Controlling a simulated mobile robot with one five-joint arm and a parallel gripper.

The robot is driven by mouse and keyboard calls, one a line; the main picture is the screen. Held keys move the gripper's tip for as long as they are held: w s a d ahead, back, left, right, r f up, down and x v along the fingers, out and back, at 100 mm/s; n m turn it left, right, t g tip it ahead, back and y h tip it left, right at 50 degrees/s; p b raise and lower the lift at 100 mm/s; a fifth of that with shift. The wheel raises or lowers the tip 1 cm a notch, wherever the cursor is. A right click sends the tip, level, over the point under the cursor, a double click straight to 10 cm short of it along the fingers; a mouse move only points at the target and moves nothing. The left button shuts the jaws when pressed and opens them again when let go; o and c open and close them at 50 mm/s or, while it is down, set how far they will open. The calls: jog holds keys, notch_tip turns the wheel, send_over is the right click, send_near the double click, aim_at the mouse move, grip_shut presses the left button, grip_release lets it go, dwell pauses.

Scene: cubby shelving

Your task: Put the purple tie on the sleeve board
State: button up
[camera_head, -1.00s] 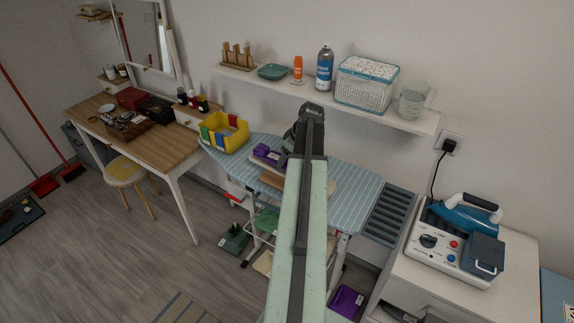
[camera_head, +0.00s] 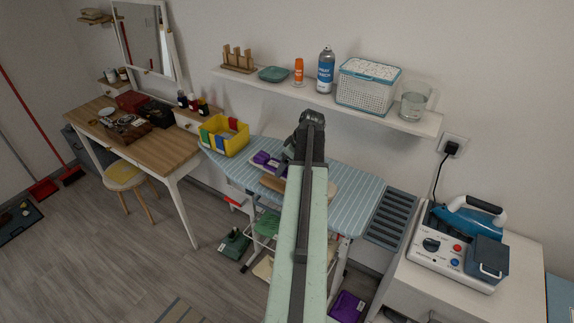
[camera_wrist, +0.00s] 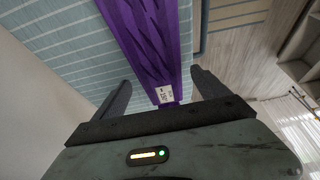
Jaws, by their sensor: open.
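My gripper (camera_head: 288,154) is over the ironing board, just right of the purple tie and partly hidden by my arm. In the wrist view, the tie (camera_wrist: 148,40) is a long purple strip with a small white label, running between the two spread fingers of my gripper (camera_wrist: 160,80). The gripper is open, with gaps showing on both sides of the tie.
The ironing board (camera_head: 352,200) has a grey slotted rest at its right end. A yellow bin (camera_head: 224,136) stands at its left end. A wall shelf (camera_head: 400,122) carries a basket, bottles and a glass behind. Another purple item (camera_head: 347,306) lies low near the floor.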

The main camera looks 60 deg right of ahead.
jog(key=p+v, duration=1)
jog(key=v, duration=0.1)
jog(key=shift+s+r, duration=0.15)
jog(key=shift+r, duration=0.25)
jog(key=w+a+f+g+y, duration=0.1)
jog(key=w+a, duration=0.8)
jog(key=a, duration=0.3)
jog(key=w+a+g, duration=0.1)
jog(key=w+a, duration=0.8)
jog(key=a, duration=0.3)
jog(key=w+a+g+h, duration=0.1)
jog(key=w+a+g, duration=0.1)
jog(key=a, duration=3.3)
jog(key=shift+f+g, duration=0.3)
jog(key=shift+f, duration=0.15)
